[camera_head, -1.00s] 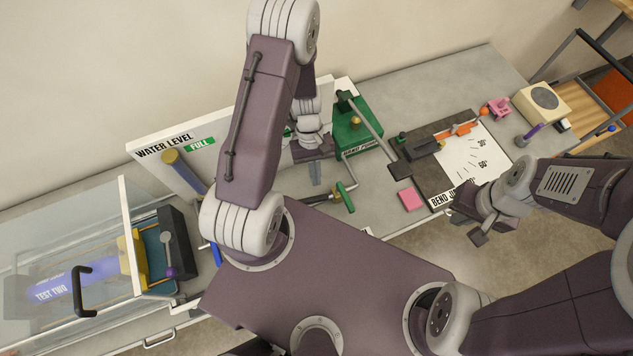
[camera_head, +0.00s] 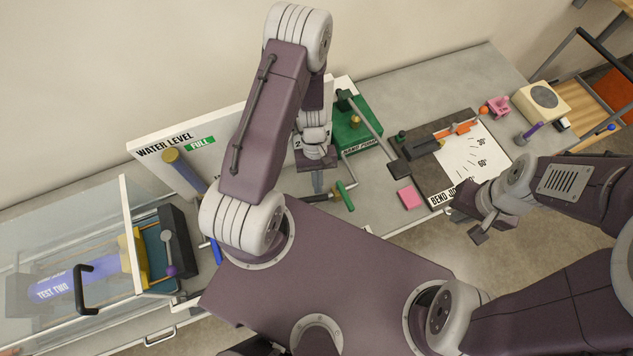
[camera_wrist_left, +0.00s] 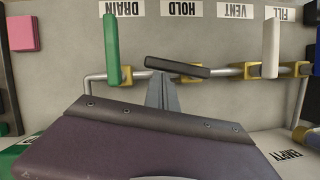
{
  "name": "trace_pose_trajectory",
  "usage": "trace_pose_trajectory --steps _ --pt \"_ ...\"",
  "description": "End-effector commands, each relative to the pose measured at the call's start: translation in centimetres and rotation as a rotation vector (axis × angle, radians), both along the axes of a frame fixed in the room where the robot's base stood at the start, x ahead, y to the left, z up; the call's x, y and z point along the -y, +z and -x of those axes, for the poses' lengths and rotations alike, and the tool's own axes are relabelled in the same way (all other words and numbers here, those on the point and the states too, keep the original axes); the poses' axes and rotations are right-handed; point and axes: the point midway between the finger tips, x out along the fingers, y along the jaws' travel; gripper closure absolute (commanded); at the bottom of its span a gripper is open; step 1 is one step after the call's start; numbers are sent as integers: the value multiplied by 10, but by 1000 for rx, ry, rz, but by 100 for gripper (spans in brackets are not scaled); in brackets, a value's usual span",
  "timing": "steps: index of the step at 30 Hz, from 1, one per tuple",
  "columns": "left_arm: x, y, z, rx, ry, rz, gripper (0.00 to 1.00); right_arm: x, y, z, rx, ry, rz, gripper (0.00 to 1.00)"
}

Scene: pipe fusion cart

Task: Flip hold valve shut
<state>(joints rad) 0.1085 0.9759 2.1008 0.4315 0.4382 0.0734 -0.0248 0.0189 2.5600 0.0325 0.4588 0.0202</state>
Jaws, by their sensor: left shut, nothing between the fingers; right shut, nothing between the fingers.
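The hold valve's black handle (camera_wrist_left: 178,67) lies nearly along the pipe, slightly tilted, below the upside-down HOLD label (camera_wrist_left: 182,8) in the left wrist view. In the head view the handle (camera_head: 314,197) shows partly, just below my left gripper (camera_head: 318,188). My left gripper is shut and empty. Its fingertips (camera_wrist_left: 162,78) are at the handle's left part in the wrist view; I cannot tell whether they touch it. My right gripper (camera_head: 470,226) is shut and empty, off to the right by the bench's front edge.
The green drain handle (camera_wrist_left: 110,50) stands across the pipe close to the left of my fingers in the wrist view. The white vent handle (camera_wrist_left: 271,46) is to the right. A pink block (camera_head: 409,197) and the green hand pump (camera_head: 355,130) sit nearby.

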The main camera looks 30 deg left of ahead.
Motion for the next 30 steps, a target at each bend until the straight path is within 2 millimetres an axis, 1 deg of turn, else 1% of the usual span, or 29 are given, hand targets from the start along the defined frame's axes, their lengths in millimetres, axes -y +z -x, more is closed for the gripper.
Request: trace_pose_trajectory --steps 5,11,21,30 --pt "7 0 4 0 -113 0 100 0 -1 0 0 0 0 100" --pt "18 0 12 0 -299 0 100 0 -1 0 0 0 0 100" --pt "31 0 30 0 -624 0 100 0 -1 0 0 0 0 100" --pt "37 0 49 -2 -908 1 100 0 -2 0 0 0 0 100"
